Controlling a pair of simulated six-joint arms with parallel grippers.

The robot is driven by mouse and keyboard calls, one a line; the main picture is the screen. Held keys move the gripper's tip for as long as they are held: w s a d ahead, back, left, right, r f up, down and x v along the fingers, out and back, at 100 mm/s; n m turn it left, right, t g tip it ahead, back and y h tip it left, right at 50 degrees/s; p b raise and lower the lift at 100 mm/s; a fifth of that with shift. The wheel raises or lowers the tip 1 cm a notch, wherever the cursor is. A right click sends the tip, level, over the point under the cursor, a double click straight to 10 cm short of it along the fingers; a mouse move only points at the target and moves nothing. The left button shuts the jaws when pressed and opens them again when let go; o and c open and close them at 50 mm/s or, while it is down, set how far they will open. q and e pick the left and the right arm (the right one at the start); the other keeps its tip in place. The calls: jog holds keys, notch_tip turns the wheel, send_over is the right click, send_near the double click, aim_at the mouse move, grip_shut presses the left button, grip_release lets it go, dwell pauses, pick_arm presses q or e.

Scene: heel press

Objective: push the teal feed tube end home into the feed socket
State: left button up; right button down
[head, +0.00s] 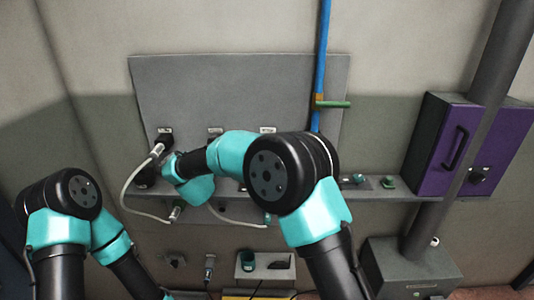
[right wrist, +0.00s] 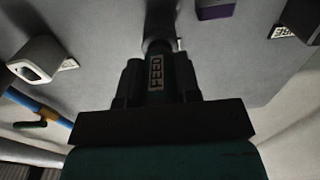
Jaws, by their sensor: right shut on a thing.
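In the right wrist view, my right gripper (right wrist: 157,90) is shut on a dark plug-like tube end (right wrist: 157,52) marked FEED. A grey round length runs on from it toward the panel. How far it sits in a socket is hidden. In the head view my right arm reaches across to the left side of the grey wall panel. A pale tube (head: 131,182) loops down from the dark fitting (head: 164,139) under the left label there. My right gripper's fingertips are mostly hidden by its own wrist. My left arm is at lower left, its gripper out of frame.
A grey panel (head: 240,85) carries labels in a row above a ledge (head: 370,193). A blue pipe (head: 323,60) with a green handle (head: 333,104) stands to the right. A purple box (head: 450,130) is at far right. A grey-white socket (right wrist: 40,62) shows left in the wrist view.

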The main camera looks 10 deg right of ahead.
jog(key=shift+w, duration=0.55)
jog(key=c, duration=0.8)
grip_release()
jog(key=shift+d, duration=0.1)
jog(key=shift+o, duration=0.2)
jog(key=s+a, duration=0.2)
jog(key=s, duration=1.5)
jog(key=shift+s, duration=0.15)
jog(key=shift+a, duration=0.1)
jog(key=w+d+f+n+g+y, duration=0.15)
jog(key=d+f+g, duration=0.25)
jog(key=d+f, duration=0.75)
jog(key=d+f+g+y, duration=0.25)
jog(key=d+f, duration=0.65)
jog(key=f, duration=0.6)
jog(key=s+d+f+m+g+y, duration=0.1)
jog(key=s+d+f+g, duration=0.4)
jog(key=s, duration=0.7)
jog(key=s+d+f+m+g+y, duration=0.1)
jog(key=s+d+f+g, duration=0.4)
jog(key=s+d+f, duration=0.4)
jog(key=s+f, duration=0.2)
jog(key=s, duration=0.1)
jog(key=shift+s+d, duration=0.3)
jog(key=shift+d, duration=0.1)
